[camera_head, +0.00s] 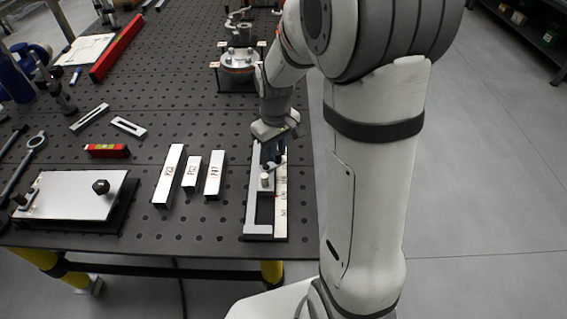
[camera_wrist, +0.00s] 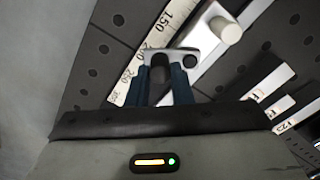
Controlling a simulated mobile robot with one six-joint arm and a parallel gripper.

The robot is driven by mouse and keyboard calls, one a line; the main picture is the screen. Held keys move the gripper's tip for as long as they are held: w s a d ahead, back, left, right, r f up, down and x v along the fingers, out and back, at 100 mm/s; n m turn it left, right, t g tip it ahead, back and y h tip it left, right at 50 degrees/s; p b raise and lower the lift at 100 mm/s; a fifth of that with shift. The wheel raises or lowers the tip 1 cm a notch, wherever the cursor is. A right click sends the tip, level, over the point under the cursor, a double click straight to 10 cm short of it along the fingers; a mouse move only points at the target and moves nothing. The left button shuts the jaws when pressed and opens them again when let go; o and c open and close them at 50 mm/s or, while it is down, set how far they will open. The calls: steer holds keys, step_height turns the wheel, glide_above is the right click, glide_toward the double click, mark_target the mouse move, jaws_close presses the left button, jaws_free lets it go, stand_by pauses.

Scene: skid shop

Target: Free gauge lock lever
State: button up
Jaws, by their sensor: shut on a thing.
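The gauge (camera_head: 250,205) lies near the right edge of the perforated table, a pale frame with a white numbered scale (camera_head: 281,195). In the wrist view the scale (camera_wrist: 163,35) runs diagonally beside a grey slider piece (camera_wrist: 202,42). A pale cylindrical knob (camera_wrist: 229,31) stands on the gauge; it also shows in the head view (camera_head: 265,180). My gripper (camera_wrist: 165,78) has its blue fingers down at the gauge, shut on a small dark part, apparently the lock lever (camera_wrist: 158,72). The fingers hide much of that part. In the head view my gripper (camera_head: 272,155) is at the gauge's far half.
Several white labelled bars (camera_head: 168,175) lie left of the gauge. A pale plate with a black knob (camera_head: 75,195) is at the front left. A flanged fitting (camera_head: 240,62) stands behind the gauge. The table's right edge is close, with clear floor beyond.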

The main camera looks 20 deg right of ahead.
steer(key=shift+w, duration=0.1)
steer(key=shift+w+a, duration=0.25)
stand_by(0.3)
steer(key=shift+w+a, duration=0.1)
steer(key=shift+w, duration=0.05)
steer(key=shift+w+a, duration=0.15)
steer(key=shift+a, duration=0.1)
stand_by(0.4)
steer(key=shift+w+a, duration=0.25)
